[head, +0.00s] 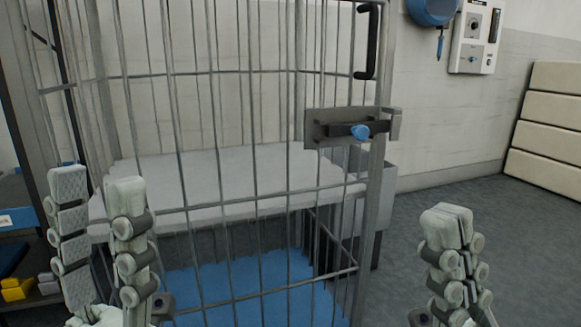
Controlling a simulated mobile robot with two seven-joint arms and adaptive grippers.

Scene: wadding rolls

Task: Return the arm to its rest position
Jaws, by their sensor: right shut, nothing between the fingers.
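My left gripper (97,182) is at the lower left, in front of the barred cage (205,205). Its two fingers stand upright and well apart, with nothing seen between them. My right gripper (447,222) is at the lower right, to the right of the cage and over the grey floor. Its fingers are pressed together and hold nothing. Both grippers point upward. The arms behind them are mostly out of view.
The cage front has a latch plate (325,128) with a blue knob (360,132) and a black handle (371,42). Inside are a white shelf (225,170) and a blue mat (250,285). Cream padded blocks (548,120) stand far right. Grey floor (470,180) between is clear.

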